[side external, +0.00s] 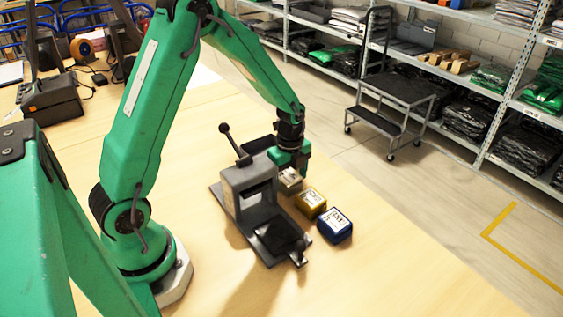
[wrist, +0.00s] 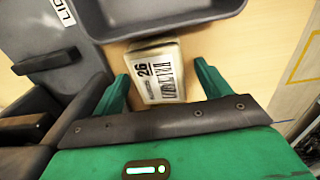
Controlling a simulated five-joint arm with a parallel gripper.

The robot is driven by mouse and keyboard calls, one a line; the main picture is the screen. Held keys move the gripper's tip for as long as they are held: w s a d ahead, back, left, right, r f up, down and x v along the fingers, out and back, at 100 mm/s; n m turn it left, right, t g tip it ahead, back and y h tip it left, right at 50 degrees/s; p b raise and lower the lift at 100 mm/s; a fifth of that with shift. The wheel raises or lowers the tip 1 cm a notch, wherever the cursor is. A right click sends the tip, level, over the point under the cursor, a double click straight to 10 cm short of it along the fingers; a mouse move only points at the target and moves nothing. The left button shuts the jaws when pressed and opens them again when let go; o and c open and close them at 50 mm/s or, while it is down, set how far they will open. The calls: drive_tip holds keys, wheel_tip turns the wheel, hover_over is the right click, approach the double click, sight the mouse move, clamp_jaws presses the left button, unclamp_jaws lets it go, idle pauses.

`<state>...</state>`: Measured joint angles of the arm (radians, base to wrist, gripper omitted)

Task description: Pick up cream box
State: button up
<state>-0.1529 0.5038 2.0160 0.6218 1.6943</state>
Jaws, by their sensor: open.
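The cream box (wrist: 157,73) lies on the wooden table with its printed label facing up. In the wrist view it sits between the two green fingers of my gripper (wrist: 160,88), which are apart, with a gap on each side of the box. In the side view my gripper (side external: 291,168) points down over the cream box (side external: 289,181) and hides part of it. The cream box is at the far end of a short row with a yellow box (side external: 311,203) and a blue box (side external: 334,225).
A grey lever press (side external: 246,192) stands close beside the row of boxes, its handle sticking up. A dark grey tray (wrist: 165,18) lies just past the cream box in the wrist view. The near right of the table (side external: 400,280) is clear.

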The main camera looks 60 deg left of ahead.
drive_tip(key=c, duration=1.1)
drive_tip(key=shift+r, duration=0.1)
drive_tip(key=shift+r, duration=4.95)
